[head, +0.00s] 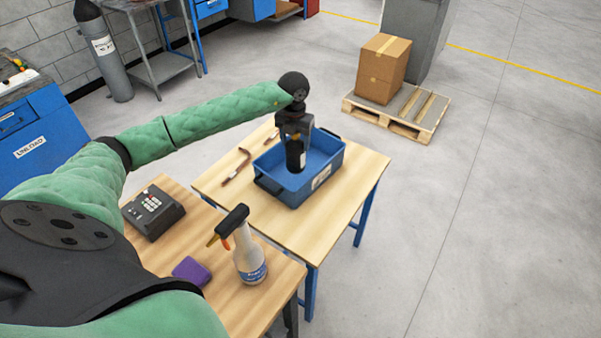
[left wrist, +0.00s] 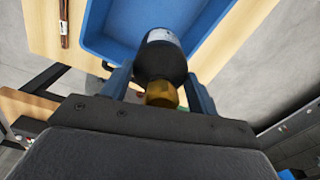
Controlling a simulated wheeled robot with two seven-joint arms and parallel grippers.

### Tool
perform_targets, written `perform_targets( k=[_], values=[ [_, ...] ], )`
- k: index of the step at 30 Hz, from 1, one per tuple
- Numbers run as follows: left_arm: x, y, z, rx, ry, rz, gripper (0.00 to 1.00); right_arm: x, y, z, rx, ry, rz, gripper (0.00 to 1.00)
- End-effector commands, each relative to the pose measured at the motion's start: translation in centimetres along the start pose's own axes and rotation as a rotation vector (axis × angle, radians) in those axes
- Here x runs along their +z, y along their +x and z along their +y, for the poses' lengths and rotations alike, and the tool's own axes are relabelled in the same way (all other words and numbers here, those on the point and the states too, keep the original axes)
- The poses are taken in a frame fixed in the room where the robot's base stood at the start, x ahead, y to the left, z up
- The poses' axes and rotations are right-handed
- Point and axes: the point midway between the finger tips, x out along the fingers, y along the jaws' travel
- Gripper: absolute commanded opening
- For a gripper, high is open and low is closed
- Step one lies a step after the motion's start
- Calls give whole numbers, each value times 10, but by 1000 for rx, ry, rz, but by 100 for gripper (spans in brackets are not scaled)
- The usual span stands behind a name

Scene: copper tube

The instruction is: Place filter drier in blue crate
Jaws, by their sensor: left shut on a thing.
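The filter drier (head: 295,155) is a black cylinder with a pale label. My left gripper (head: 294,128) is shut on it and holds it upright over the blue crate (head: 323,175). In the left wrist view the drier (left wrist: 160,60) sits between the fingers of my left gripper (left wrist: 160,85), with a brass-coloured end nearest the camera. The crate (left wrist: 120,25) lies beyond it. Whether the drier's lower end touches the crate floor cannot be told. My right gripper is not in view.
The crate stands on a wooden table (head: 345,200). Copper tube pieces (head: 237,167) lie left of it. On the nearer table are a spray bottle (head: 248,255), a purple sponge (head: 192,271) and a grey keypad device (head: 153,212). A pallet (head: 410,120) with a carton stands behind.

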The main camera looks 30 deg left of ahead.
Motion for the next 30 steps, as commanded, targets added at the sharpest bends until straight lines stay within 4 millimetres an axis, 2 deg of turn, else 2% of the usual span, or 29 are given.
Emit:
perform_targets(
  k=[6, 11, 16, 20, 25, 30],
  values=[
    [6, 2, 23, 5, -306, -3, 0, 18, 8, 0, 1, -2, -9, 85],
    [8, 4, 31, 7, -428, -4, 0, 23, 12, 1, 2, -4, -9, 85],
    [8, 12, 34, 8, -463, -3, 0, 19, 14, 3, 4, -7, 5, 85],
    [8, 28, 34, 9, -463, -1, 0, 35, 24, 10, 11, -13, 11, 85],
    [8, 53, 34, 8, -461, -2, 0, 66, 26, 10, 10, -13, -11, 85],
    [9, 66, 34, 7, -461, -4, 0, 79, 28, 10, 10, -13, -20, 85]
  ],
)
